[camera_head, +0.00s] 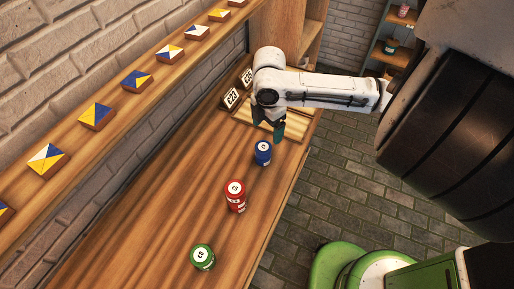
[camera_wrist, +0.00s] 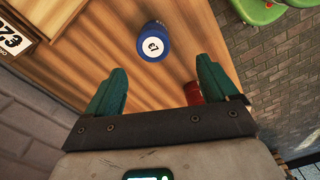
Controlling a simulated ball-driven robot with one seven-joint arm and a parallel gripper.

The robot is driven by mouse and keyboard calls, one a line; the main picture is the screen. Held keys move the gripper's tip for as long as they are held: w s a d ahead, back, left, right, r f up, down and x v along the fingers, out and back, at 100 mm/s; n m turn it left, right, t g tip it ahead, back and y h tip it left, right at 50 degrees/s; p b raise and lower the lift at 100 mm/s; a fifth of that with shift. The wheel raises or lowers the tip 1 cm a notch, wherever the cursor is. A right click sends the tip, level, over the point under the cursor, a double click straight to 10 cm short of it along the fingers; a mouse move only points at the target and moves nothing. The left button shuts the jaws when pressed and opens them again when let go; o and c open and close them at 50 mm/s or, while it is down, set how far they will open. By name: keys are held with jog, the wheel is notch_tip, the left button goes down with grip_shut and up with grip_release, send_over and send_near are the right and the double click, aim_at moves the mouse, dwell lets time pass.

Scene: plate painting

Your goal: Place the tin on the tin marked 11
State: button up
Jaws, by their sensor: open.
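A blue tin (camera_head: 263,153) with a white lid stands on the wooden counter, just nearer than my gripper (camera_head: 279,130). In the wrist view the blue tin (camera_wrist: 153,42) stands ahead of my gripper (camera_wrist: 160,80), apart from it, and its lid appears to read 7. A taller red tin or stack (camera_head: 235,196) stands in the middle of the counter; a bit of red (camera_wrist: 193,92) shows beside the right finger. A green tin (camera_head: 202,257) stands nearest. I cannot read the lid marks in the head view. My gripper is open, its green fingers apart with nothing between them.
Black price cards (camera_head: 231,98) stand at the counter's far end beside a shallow wooden tray (camera_head: 250,116). A wall shelf (camera_head: 125,95) with several blue, yellow and white tiles runs along the left. The counter around the tins is clear.

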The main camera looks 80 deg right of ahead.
jog(key=s+a+f+m, duration=0.1)
jog(key=s+a+f, duration=0.1)
jog(key=a+f, duration=0.1)
jog(key=s+a+f+m, duration=0.2)
jog(key=s+a+f, duration=0.1)
jog(key=a, duration=0.2)
jog(key=s+a+f+m, duration=0.2)
jog(key=s+a+f, duration=0.1)
jog(key=a, duration=0.1)
jog(key=shift+a+f+g+y, duration=0.25)
jog(key=shift+f+g+y, duration=0.05)
jog(key=shift+f+g, duration=0.1)
jog(key=a+m, duration=0.1)
jog(key=a, duration=0.1)
jog(key=w+a+m, duration=0.1)
jog(key=a, duration=0.1)
jog(key=w+a, duration=0.1)
jog(key=a, duration=0.2)
jog(key=shift+w+f+m+t, duration=0.15)
jog(key=shift+f+m+t, duration=0.15)
jog(key=shift+m, duration=0.1)
jog(key=w+a+r+m+t+h, duration=0.1)
jog(key=w+a+r+m, duration=0.2)
jog(key=w, duration=0.3)
jog(key=shift+a+r, duration=0.2)
jog(key=shift+a, duration=0.65)
